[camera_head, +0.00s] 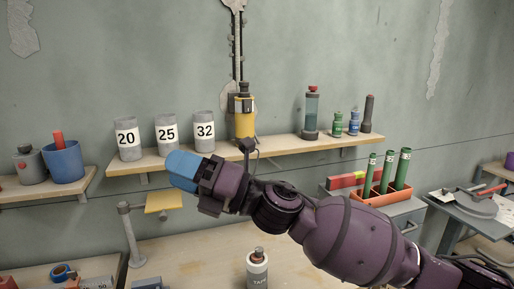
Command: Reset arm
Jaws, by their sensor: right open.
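My right arm reaches in from the lower right. Its gripper (182,170) has blue fingers and points left, in front of the wooden shelf's front edge. The gripper is open, and nothing shows between its fingers; the gap is hard to see from this side. My left gripper is out of view.
A yellow and black device (244,115) stands on the shelf behind my wrist. A grey post (131,235) with a yellow plate (163,201) stands below the gripper. A labelled bottle (257,270) is on the bench below my arm. Green tubes (387,172) stand in an orange tray (382,197).

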